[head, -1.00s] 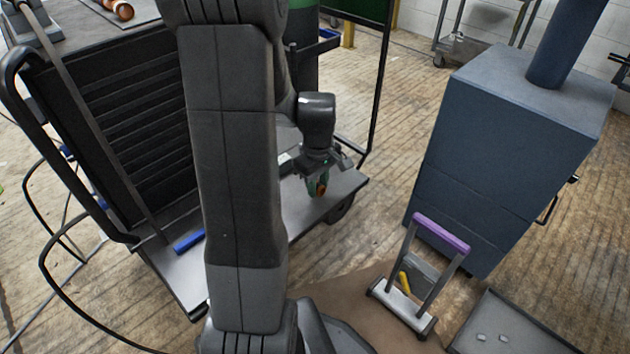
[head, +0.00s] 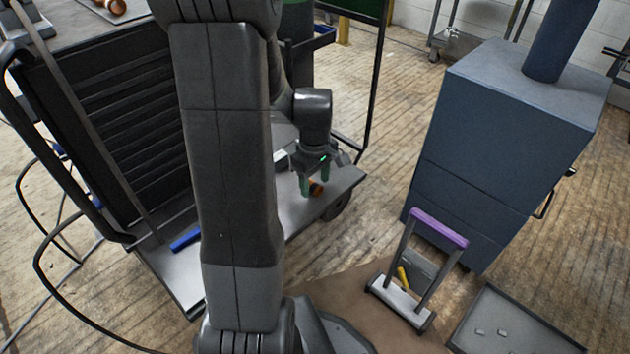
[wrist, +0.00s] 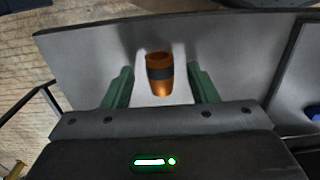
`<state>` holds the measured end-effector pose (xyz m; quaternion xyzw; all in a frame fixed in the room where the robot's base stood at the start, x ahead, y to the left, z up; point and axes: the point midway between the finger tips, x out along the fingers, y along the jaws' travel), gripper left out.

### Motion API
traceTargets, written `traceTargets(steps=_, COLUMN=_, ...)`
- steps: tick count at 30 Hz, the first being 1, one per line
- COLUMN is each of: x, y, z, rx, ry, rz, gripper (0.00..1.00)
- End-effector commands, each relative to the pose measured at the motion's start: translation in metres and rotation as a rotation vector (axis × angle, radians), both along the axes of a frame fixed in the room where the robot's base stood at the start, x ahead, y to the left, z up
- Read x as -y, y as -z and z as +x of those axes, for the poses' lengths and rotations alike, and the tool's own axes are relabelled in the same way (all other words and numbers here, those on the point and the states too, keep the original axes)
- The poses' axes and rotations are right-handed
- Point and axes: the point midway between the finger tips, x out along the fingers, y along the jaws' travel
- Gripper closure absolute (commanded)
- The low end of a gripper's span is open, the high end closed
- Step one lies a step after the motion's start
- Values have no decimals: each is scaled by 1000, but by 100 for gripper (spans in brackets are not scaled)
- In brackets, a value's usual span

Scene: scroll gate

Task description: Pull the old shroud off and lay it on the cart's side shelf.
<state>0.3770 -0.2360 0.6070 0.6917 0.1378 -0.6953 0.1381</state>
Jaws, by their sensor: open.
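A copper-coloured, cup-like shroud with a dark band (wrist: 159,75) is on the cart's grey side shelf (wrist: 85,55) in the wrist view. It sits between the two green fingers of my gripper (wrist: 160,88), with a gap on each side. In the head view my gripper (head: 313,180) points down just over the far part of the shelf (head: 296,221). It is open, and the orange shroud (head: 316,189) shows beside its near finger. Part of the shroud is hidden there by the finger.
A blue item (head: 186,239) lies on the near part of the shelf. Another copper piece (head: 115,6) is on the cart top. A blue-grey cabinet (head: 490,150) stands right. A purple-handled rack (head: 440,229) and a grey tray (head: 515,325) are at front right.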

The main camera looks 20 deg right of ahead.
Motion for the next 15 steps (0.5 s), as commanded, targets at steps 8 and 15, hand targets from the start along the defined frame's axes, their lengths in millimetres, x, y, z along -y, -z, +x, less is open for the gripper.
traceTargets(steps=8, x=0, y=-64, z=1, rx=5, ry=0, rz=-2, gripper=47)
traceTargets(steps=15, x=0, y=-111, z=1, rx=3, ry=0, rz=-1, gripper=47)
